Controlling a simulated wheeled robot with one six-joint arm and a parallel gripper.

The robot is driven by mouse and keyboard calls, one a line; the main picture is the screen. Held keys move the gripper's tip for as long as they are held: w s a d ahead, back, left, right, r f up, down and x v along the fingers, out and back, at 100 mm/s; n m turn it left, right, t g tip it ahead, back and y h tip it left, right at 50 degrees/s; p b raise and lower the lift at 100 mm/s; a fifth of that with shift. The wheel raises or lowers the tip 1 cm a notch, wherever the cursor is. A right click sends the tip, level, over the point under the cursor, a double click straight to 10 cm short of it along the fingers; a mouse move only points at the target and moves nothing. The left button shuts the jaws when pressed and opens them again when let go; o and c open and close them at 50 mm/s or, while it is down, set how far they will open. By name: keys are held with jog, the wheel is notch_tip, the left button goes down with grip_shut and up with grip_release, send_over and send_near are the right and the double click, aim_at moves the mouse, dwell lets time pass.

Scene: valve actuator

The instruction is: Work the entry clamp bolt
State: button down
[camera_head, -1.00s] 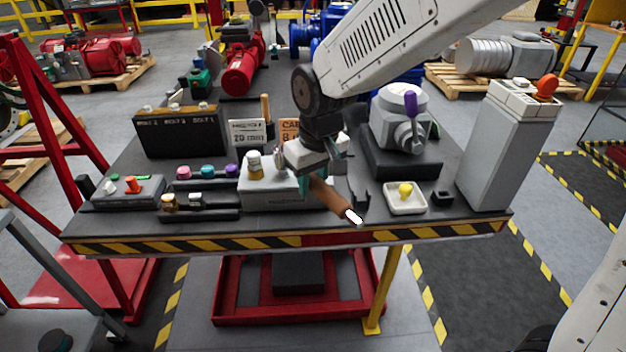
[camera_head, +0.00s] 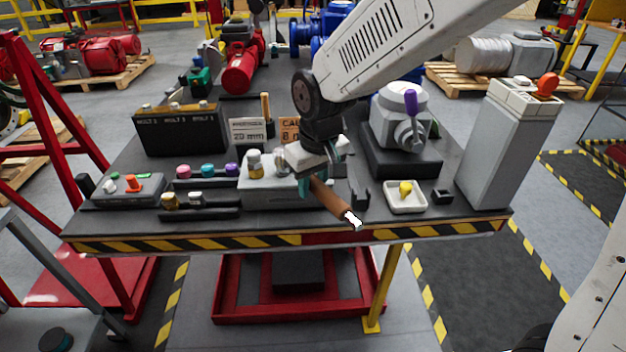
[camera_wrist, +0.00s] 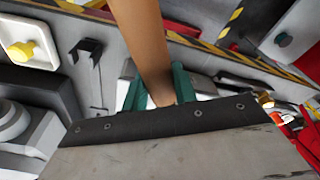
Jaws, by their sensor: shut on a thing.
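My gripper (camera_head: 308,184) is above the front middle of the workbench (camera_head: 120,240). Its green fingers are shut on a brown, rod-like handle (camera_head: 329,198). The handle slants down and right towards the bench's front edge and has a bright white end. In the wrist view the brown handle (camera_wrist: 140,40) runs up between the green fingers (camera_wrist: 158,92). A low grey block (camera_head: 262,192) with a brass-and-white knob (camera_head: 254,163) stands just left of my gripper, which hides its right part. I cannot tell which part is the entry clamp bolt.
A white tray with a yellow knob (camera_head: 405,190) lies right of my gripper, near a small dark holder (camera_head: 361,198). A grey valve unit with a purple lever (camera_head: 411,104) stands behind. A tall grey pedestal (camera_head: 508,150) is at right. Coloured knobs (camera_head: 208,170) line the left.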

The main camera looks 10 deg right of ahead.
jog(key=shift+f, duration=0.6)
jog(key=shift+s+a+m, duration=0.2)
jog(key=shift+a+m, duration=0.3)
jog(key=shift+a, duration=0.05)
jog(key=shift+s+a+m, duration=0.2)
jog(key=shift+a+m, duration=0.3)
jog(key=shift+a, duration=0.05)
jog(key=shift+s+a+m+h, duration=0.15)
jog(key=shift+a+m, duration=0.4)
jog(key=shift+a, duration=0.05)
jog(key=shift+s+a+m+h, duration=0.1)
jog(key=shift+a+m+h, duration=0.05)
jog(key=shift+a+m, duration=0.4)
jog(key=shift+a, duration=0.1)
jog(key=shift+a+m, duration=1.1)
